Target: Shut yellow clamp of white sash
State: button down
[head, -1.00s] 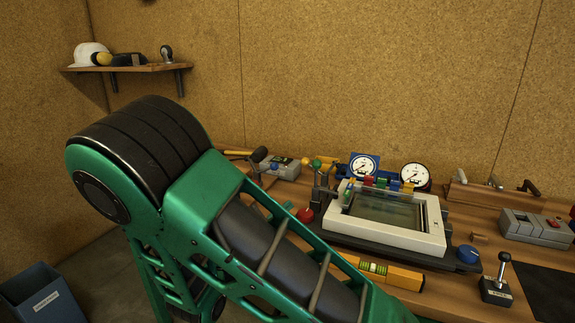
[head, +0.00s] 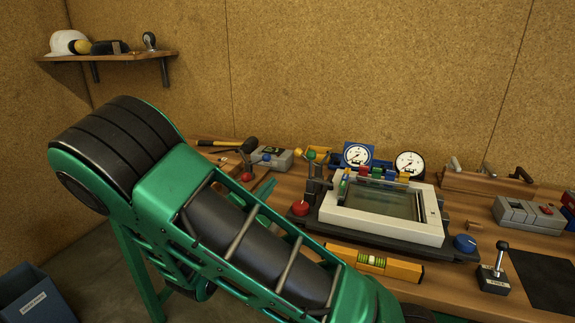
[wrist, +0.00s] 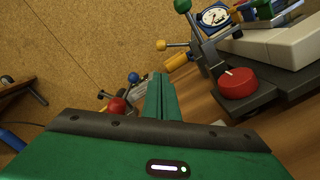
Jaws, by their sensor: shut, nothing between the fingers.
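The white sash (head: 380,229) is a pale frame around a glass pane, lying nearly flat on a dark base in the head view. A row of small coloured pieces runs along its far edge. A yellow piece (head: 404,177) stands at the right end of that row and looks like the yellow clamp; I cannot tell whether it is open or shut. My gripper (wrist: 160,78) is shut and empty, its green fingers together in the wrist view. It is left of the sash and apart from it. In the head view my arm hides part of it.
A red knob (wrist: 238,83) and upright levers with green and yellow balls stand at the base's left corner, between my gripper and the sash. Two dials (head: 409,164) stand behind. A yellow spirit level (head: 375,262) lies in front, and a blue knob (head: 465,243) is at the right.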

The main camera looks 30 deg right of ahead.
jog(key=x, duration=1.5)
jog(key=shift+w+d+r, duration=0.1)
jog(key=shift+d, duration=0.1)
jog(key=shift+r+m, duration=0.5)
jog(key=shift+m, duration=0.2)
jog(key=s+d+r+m, duration=0.3)
jog(key=r+m, duration=0.3)
jog(key=m, duration=0.2)
jog(key=shift+s, duration=0.55)
